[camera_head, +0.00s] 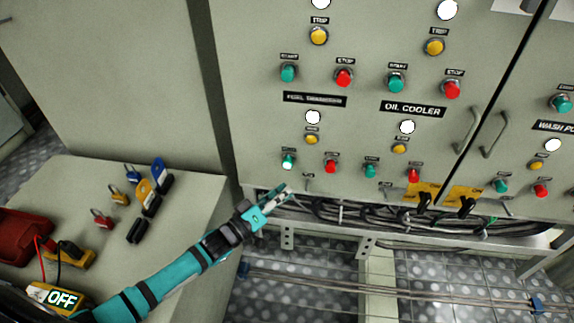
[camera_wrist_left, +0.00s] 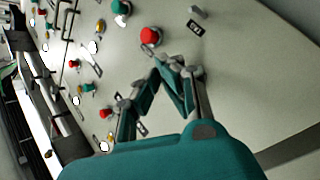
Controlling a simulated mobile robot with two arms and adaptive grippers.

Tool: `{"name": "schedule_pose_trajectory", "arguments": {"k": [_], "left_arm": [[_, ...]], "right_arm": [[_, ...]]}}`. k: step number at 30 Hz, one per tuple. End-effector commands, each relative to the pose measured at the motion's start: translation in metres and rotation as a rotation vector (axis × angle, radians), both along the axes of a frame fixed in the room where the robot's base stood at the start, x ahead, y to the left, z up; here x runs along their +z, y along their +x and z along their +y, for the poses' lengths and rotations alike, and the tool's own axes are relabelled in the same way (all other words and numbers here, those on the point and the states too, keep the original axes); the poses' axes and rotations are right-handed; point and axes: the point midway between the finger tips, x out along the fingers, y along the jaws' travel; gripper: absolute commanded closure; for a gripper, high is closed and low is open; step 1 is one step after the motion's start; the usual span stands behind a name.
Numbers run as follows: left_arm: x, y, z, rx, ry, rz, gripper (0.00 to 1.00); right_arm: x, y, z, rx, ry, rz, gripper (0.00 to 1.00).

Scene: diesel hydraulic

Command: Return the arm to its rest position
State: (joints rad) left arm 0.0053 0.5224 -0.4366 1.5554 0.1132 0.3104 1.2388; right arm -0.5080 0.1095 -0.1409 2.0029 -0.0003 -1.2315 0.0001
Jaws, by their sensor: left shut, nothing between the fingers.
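My left arm (camera_head: 170,275) is teal with black bands and reaches in from the lower left of the head view. Its gripper (camera_head: 287,192) is shut and empty, in front of the lower edge of the control cabinet (camera_head: 250,130). The fingertips are just below a lit green button (camera_head: 288,161); I cannot tell whether they touch the panel. In the left wrist view the shut fingers (camera_wrist_left: 165,65) point at the panel, below a red button (camera_wrist_left: 150,36). My right gripper is in neither view.
A grey bench (camera_head: 85,175) at the left holds padlocks (camera_head: 157,170), a red box (camera_head: 22,232) and a yellow meter with an OFF label (camera_head: 58,298). Cables (camera_head: 360,215) run under the cabinet. Handles (camera_head: 468,130) stick out at the right. Open floor (camera_head: 320,270) lies below.

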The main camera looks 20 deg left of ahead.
Motion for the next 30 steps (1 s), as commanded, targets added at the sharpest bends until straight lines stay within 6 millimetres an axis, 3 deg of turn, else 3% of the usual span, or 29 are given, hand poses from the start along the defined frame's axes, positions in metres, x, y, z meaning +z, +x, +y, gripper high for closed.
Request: {"name": "schedule_pose_trajectory", "arguments": {"k": [9, 14, 17, 21, 24, 30], "left_arm": [[-0.002, -0.001, -0.001, 0.005, 0.008, 0.005, 1.0], [-0.032, -0.013, -0.006, 0.065, 0.141, 0.091, 1.0], [-0.07, -0.035, -0.009, 0.113, 0.323, 0.213, 1.0], [-0.122, -0.087, -0.004, 0.113, 0.618, 0.429, 1.0], [-0.147, -0.125, 0.002, 0.066, 0.778, 0.559, 1.0], [-0.173, -0.19, 0.01, -0.063, 0.982, 0.75, 1.0]], "right_arm": [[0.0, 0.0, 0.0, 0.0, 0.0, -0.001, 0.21], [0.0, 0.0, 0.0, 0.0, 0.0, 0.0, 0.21], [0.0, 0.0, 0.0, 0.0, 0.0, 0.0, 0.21], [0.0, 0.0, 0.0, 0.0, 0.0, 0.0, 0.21], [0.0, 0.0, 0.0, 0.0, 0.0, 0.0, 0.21], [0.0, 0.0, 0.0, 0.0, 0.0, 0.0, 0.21]]}}
